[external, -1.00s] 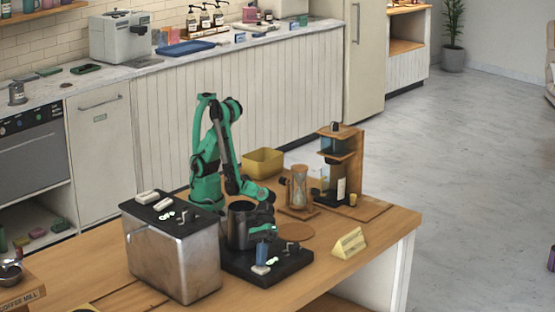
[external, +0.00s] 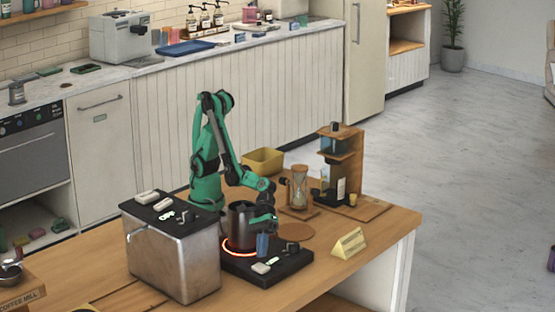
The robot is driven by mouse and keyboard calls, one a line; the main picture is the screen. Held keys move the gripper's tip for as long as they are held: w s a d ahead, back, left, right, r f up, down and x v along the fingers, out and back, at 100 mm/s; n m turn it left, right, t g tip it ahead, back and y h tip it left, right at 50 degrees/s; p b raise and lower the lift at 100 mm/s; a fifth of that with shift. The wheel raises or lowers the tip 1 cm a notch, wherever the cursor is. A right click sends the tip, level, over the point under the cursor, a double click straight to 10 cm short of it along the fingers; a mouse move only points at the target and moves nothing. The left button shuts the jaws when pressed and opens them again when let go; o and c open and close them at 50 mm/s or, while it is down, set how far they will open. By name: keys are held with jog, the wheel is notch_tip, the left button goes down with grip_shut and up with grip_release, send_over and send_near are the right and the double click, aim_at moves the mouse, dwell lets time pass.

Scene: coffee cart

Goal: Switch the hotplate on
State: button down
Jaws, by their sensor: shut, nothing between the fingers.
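The hotplate (external: 292,264) is a black slab on the wooden table, with small controls on its right part, including a dark knob (external: 292,247) and a pale piece (external: 260,268). A dark metal pot (external: 238,230) stands on its left part. A red-orange ring (external: 228,252) glows around the pot's base. My gripper (external: 262,252) points down just right of the pot, above the front controls. Its fingers are shut and look empty. They hide part of the hotplate behind them; contact with a control cannot be made out.
A metal box (external: 175,262) with a dark top stands close left of the hotplate. A sand timer (external: 299,187), wooden stand (external: 342,165), yellow bin (external: 263,161) and yellow sign (external: 349,243) stand around it.

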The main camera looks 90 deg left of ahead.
aim_at(262, 265)
notch_tip(262, 265, up, 5)
jog(key=shift+r, duration=0.1)
dwell(0.3)
jog(key=shift+a, duration=0.1)
dwell(0.6)
